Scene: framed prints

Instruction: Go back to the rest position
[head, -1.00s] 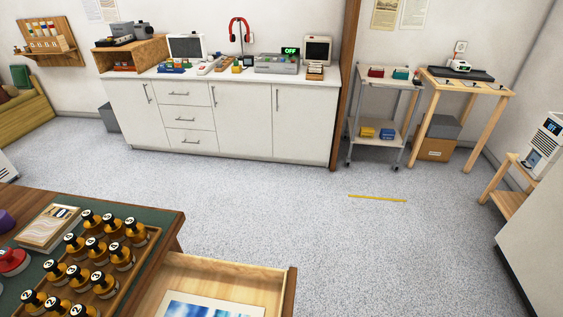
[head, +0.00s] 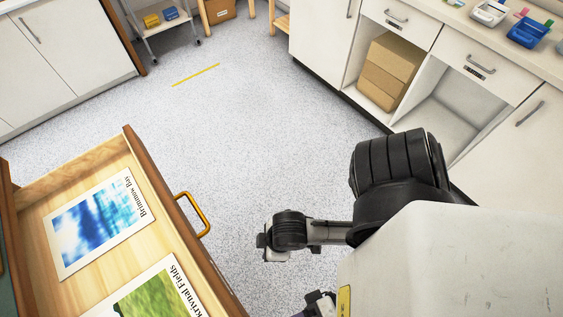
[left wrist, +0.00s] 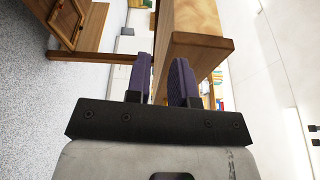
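The left wrist view shows my left gripper (left wrist: 160,80); its two dark purple fingers stand apart with a narrow gap and nothing clearly held between them. A wooden drawer or furniture edge (left wrist: 205,46) lies beyond the fingers. In the head view an arm of mine (head: 325,232), with large black joints, reaches in from the right over the floor; no fingers can be made out on it. The open drawer (head: 165,195) at lower left holds a blue print (head: 98,222) labelled Brimnow Bay and a green print (head: 160,300), cut off by the frame.
The drawer's yellow handle (head: 196,216) sticks out toward my arm. White cabinets (head: 395,20) with an open bay holding cardboard boxes (head: 390,70) stand at upper right. Speckled floor with a yellow strip (head: 195,75) is clear between them.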

